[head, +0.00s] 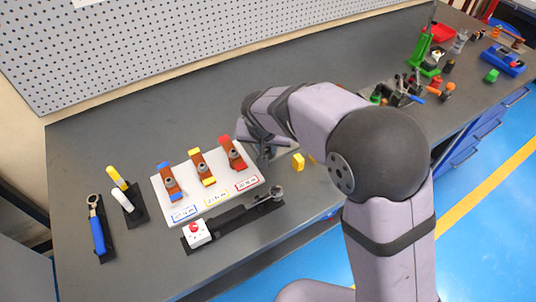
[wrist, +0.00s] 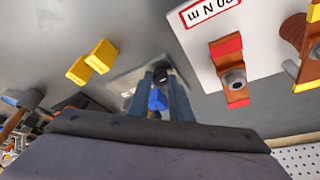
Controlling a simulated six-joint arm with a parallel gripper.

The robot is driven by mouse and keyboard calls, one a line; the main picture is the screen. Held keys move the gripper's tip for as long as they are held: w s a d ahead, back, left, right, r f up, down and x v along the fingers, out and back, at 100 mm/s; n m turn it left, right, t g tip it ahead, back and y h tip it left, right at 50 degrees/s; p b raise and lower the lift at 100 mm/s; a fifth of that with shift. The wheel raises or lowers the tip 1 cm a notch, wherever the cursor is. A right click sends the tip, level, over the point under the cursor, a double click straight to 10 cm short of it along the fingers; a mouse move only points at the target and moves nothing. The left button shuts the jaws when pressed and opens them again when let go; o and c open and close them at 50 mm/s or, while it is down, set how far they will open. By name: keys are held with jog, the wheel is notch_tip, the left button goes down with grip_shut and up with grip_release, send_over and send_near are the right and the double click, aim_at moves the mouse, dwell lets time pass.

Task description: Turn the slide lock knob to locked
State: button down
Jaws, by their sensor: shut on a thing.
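My gripper (head: 264,154) is beside the right end of the white board, partly hidden by my own arm in the head view. In the wrist view my gripper (wrist: 160,84) points down at a pale plate (wrist: 122,84) on the bench. Its fingers are shut on a small part, which looks like the slide lock knob (wrist: 158,99), blue where it shows between them. A dark piece shows at the fingertips. The knob is mostly hidden by the fingers, so I cannot tell which way it is turned.
The white board (head: 215,200) carries three copper bars with blue, yellow and red ends, close to my gripper. Yellow blocks (head: 298,162) stand nearby. A black bar tool with a red button (head: 196,233) lies in front. Tools and parts crowd the far right.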

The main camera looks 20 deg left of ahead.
jog(key=shift+a+m+b, duration=0.1)
jog(key=shift+m+b, duration=0.5)
jog(key=c, duration=1.6)
grip_release()
jog(key=b+v, duration=0.1)
jog(key=v, duration=0.6)
jog(key=shift+s+a+r, duration=0.1)
jog(key=shift+r, duration=0.1)
